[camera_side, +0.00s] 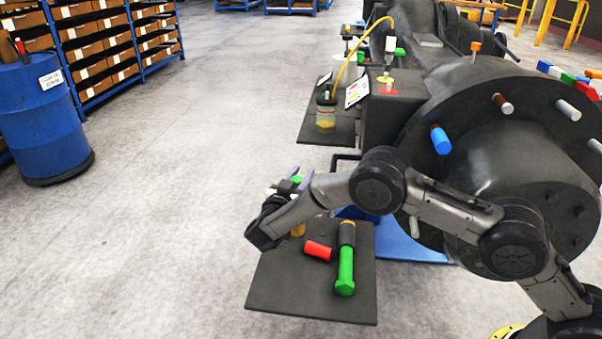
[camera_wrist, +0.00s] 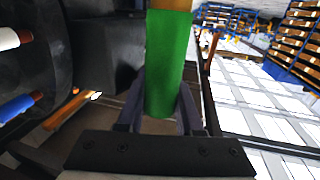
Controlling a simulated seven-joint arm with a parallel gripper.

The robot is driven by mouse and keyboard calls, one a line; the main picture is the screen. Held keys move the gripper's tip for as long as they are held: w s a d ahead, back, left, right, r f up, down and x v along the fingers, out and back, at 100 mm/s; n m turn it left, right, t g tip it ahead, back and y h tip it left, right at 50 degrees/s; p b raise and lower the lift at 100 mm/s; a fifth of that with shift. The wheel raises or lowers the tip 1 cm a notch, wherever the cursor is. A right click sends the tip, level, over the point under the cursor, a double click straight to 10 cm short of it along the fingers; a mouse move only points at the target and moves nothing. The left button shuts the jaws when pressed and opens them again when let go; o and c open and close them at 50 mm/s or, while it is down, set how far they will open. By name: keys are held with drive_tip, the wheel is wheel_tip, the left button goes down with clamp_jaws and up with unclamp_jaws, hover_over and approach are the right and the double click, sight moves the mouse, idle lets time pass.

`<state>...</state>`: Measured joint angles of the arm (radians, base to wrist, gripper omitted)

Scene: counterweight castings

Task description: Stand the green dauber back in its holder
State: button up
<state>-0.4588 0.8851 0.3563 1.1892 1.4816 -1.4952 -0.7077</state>
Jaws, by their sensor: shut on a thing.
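My gripper (camera_side: 291,184) is at the left end of my arm, above the back left of a dark plate (camera_side: 275,290). Its purple fingers are shut on a green cylinder, likely the green dauber (camera_side: 296,180). In the wrist view the dauber (camera_wrist: 168,70) stands between the fingers (camera_wrist: 160,108), with a tan section at the picture's top edge. In the side view my wrist hides most of it. An orange-yellow piece (camera_side: 298,230) shows below my wrist; I cannot tell whether it belongs to the dauber. I cannot make out which thing is the holder.
A jar with yellow contents (camera_side: 326,112) stands on a farther plate. A large dark flanged casting (camera_side: 490,150) with pegs, one blue (camera_side: 440,139), is at right.

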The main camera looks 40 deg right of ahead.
drive_tip(key=shift+f, duration=2.2)
drive_tip(key=o, duration=1.1)
drive_tip(key=v, duration=1.4)
drive_tip(key=shift+w, duration=0.1)
